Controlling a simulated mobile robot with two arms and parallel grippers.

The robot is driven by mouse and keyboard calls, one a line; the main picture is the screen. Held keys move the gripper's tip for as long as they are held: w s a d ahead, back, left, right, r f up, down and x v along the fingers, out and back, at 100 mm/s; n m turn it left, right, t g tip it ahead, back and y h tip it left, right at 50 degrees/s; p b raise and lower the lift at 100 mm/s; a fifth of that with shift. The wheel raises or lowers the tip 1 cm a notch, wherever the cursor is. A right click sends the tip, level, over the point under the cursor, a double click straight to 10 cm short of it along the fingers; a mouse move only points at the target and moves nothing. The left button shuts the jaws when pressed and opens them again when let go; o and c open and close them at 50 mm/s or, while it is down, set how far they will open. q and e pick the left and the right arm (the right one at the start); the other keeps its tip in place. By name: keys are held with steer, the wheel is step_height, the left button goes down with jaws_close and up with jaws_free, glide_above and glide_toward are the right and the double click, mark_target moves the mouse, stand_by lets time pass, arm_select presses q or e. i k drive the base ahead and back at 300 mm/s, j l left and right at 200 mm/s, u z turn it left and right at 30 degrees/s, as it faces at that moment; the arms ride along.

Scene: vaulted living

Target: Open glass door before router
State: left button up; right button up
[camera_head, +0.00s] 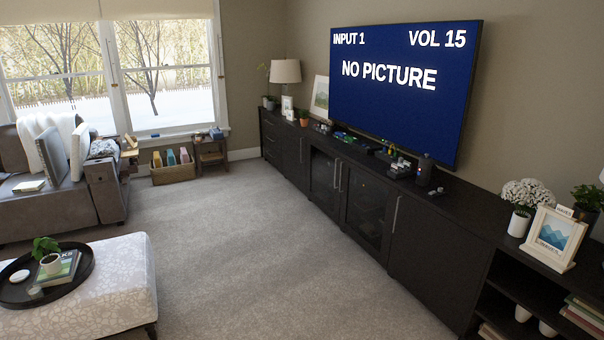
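A long dark media cabinet (425,270) runs along the right wall under the TV. Two glass-fronted doors are in its middle, a farther one (322,180) and a nearer one (367,213). Both look shut, and upright metal handles (339,176) stand between them. The glass is dark, and I cannot make out what is behind it. I cannot clearly identify a router; a dark upright device (425,168) and several small items stand on the cabinet top. Neither of my grippers is in view.
Open grey carpet (245,240) lies in front of the cabinet. A patterned ottoman (120,285) with a round dark tray (17,293) is at lower left, and a sofa (40,212) is behind it. A framed picture (553,236) and white flowers (525,192) stand at right.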

mark_target(383, 257)
steer(key=i, duration=2.6)
